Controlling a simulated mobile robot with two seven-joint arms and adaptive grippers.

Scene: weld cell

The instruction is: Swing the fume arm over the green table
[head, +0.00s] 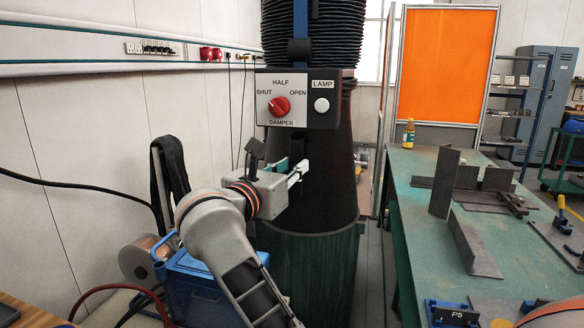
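The fume arm has a black ribbed hose (335,30) and a dark conical hood (330,190). A control box (297,98) on it has a red damper knob (279,106) pointing up-right and a white lamp button (321,105). The hood hangs left of the green table (410,220), apart from it in the picture.
Steel angle pieces (465,240), a bottle (408,134) and clamps (562,215) are on the table. An orange screen (447,65) stands behind it. A blue crate (190,290) and a wire spool (140,262) are at lower left. A dark green ribbed surface (315,275) shows below the hood.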

